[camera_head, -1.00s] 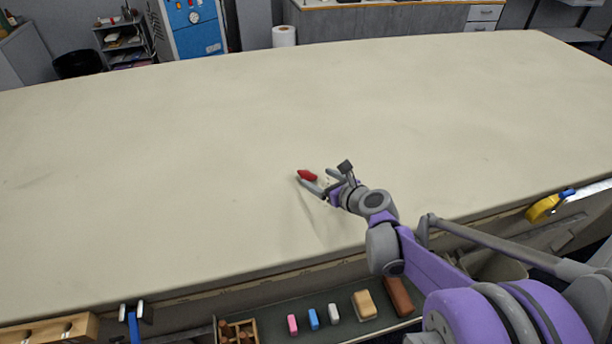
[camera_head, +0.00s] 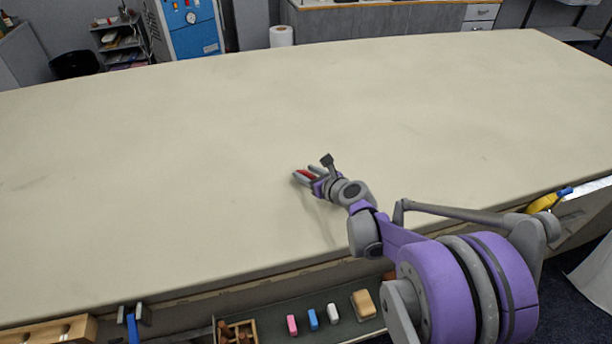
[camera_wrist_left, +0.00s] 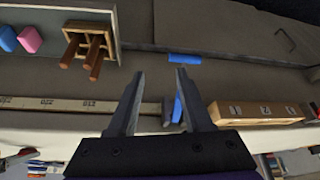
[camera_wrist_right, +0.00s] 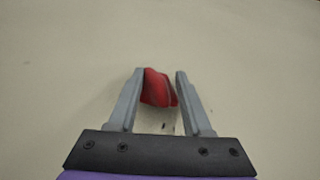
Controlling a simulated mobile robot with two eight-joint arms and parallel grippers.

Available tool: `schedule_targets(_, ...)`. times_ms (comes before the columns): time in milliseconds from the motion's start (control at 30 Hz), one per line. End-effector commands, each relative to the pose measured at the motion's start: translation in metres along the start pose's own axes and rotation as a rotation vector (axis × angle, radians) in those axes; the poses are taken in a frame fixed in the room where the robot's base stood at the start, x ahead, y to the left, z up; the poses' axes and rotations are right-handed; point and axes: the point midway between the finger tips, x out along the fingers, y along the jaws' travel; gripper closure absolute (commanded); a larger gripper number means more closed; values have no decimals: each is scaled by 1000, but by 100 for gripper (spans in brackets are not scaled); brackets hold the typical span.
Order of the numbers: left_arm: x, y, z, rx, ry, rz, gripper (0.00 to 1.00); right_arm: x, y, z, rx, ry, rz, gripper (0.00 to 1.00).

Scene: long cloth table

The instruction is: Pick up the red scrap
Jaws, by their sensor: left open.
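The red scrap (camera_head: 307,174) lies on the pale cloth table (camera_head: 200,150), a little right of the middle in the head view. My right gripper (camera_head: 304,172) is low at the table with the scrap between its fingers. In the right wrist view the scrap (camera_wrist_right: 160,88) sits between the spread fingertips (camera_wrist_right: 161,71). It lies against or very near the left finger and close to the right one. The jaws look wide apart. My left gripper (camera_wrist_left: 160,73) shows only in its own wrist view, open and empty, over the table's front edge area.
Below the table's front edge a tray (camera_head: 270,310) holds pink, blue, white and tan blocks and a wooden box (camera_head: 238,332). A wooden rack (camera_head: 50,331) is at the lower left. A yellow item (camera_head: 543,203) is at the right edge. The table around the scrap is clear.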

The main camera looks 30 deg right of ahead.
Motion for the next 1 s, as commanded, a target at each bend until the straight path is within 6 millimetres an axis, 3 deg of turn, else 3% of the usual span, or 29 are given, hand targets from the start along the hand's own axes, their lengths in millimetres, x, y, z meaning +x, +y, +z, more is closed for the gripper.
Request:
schedule_targets(33, 0, 0, 0, 0, 0, 0, 50, 0, 0, 0, 0, 0, 0, 64)
schedule_targets(233, 0, 0, 0, 0, 0, 0, 50, 0, 0, 0, 0, 0, 0, 100)
schedule_targets(567, -1, 0, -1, 0, 1, 0, 50, -3, 0, 7, 0, 0, 0, 100)
schedule_targets(1000, -11, 0, -7, 0, 5, 0, 50, -34, 0, 81, 0, 0, 0, 100)
